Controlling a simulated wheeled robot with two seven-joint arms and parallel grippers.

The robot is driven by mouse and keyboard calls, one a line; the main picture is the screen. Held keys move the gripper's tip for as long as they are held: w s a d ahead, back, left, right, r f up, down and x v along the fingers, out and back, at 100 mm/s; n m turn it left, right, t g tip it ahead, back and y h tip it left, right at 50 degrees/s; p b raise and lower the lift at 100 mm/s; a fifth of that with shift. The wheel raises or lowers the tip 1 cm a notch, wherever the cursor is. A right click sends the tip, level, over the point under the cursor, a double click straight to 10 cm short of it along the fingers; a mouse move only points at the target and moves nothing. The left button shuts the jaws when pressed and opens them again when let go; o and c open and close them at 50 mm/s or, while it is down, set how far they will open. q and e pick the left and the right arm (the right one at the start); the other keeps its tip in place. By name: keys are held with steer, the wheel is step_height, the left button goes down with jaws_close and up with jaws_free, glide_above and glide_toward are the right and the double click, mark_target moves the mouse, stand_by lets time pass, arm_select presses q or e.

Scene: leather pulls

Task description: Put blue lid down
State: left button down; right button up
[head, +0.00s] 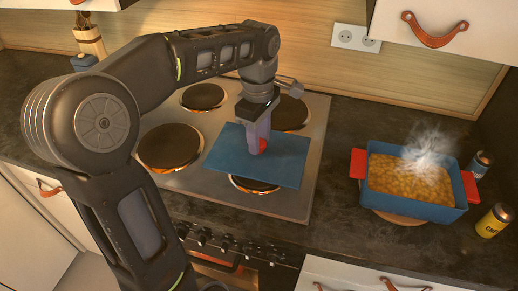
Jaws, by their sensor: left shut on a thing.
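The blue lid (284,163) is a flat rectangular plate with a red knob (263,145) in its middle. It is over the right part of the stove, covering part of the front right burner. My left gripper (259,143) points down and is shut on the lid's knob. I cannot tell whether the lid touches the stove or hangs just above it. My right gripper is not in view.
A blue pot (430,212) with red handles, full of steaming yellowish food, stands on a round board (397,217) at the right. Two small cans (494,221) (480,163) stand beside it. The stove (304,187) has several burners. Dark counter (335,225) lies free between stove and pot.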

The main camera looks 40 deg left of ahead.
arm_select(q)
steer(key=shift+f, duration=1.9)
steer(key=shift+f, duration=0.15)
steer(key=c, duration=1)
jaws_free()
